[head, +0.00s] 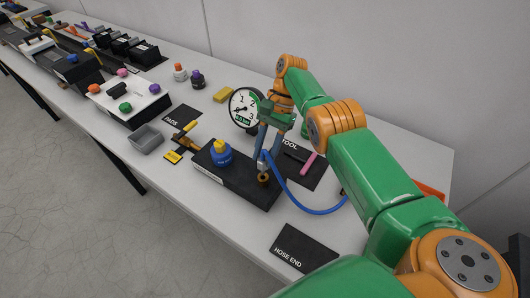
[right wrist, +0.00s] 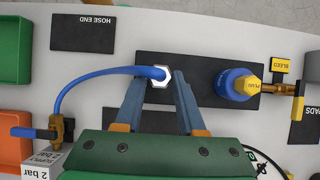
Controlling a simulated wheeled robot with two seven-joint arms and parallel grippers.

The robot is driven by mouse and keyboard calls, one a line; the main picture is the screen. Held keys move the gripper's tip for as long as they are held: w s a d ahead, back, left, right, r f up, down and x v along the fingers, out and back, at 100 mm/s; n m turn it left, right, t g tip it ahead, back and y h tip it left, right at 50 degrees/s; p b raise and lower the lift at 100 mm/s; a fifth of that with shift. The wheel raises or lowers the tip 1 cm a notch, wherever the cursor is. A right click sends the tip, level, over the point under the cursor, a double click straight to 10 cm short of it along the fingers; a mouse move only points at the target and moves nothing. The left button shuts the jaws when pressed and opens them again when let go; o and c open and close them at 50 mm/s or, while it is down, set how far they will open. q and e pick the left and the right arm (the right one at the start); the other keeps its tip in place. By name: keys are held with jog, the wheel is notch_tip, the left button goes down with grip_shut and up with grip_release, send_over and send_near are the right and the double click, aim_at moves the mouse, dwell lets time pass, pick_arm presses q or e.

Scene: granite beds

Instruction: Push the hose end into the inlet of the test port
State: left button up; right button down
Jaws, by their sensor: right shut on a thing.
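My right gripper (head: 264,158) is shut on the hose end (head: 262,166), a pale hex fitting on the blue hose (head: 300,207). In the right wrist view, the fitting (right wrist: 160,77) sits between the fingertips (right wrist: 157,80) over the black base. The test port's black base (head: 240,190) lies on the table. Its brass inlet (head: 264,180) stands just below the hose end in the head view; I cannot tell whether they touch. In the wrist view the inlet is hidden. The base also bears a blue body with a yellow plug (head: 221,152). My left gripper is out of view.
A gauge (head: 244,107) stands behind the base. The hose runs to a brass valve (right wrist: 60,130) by the supply block. A HOSE END mat (head: 302,249) lies empty at the front. A pink-handled tool (head: 308,163) lies on the TOOL mat. A grey bin (head: 146,139) stands left.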

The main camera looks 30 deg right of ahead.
dwell(0.6)
jog(key=shift+f+b, duration=2)
jog(key=shift+f, duration=0.15)
jog(key=shift+c, duration=2.1)
grip_release()
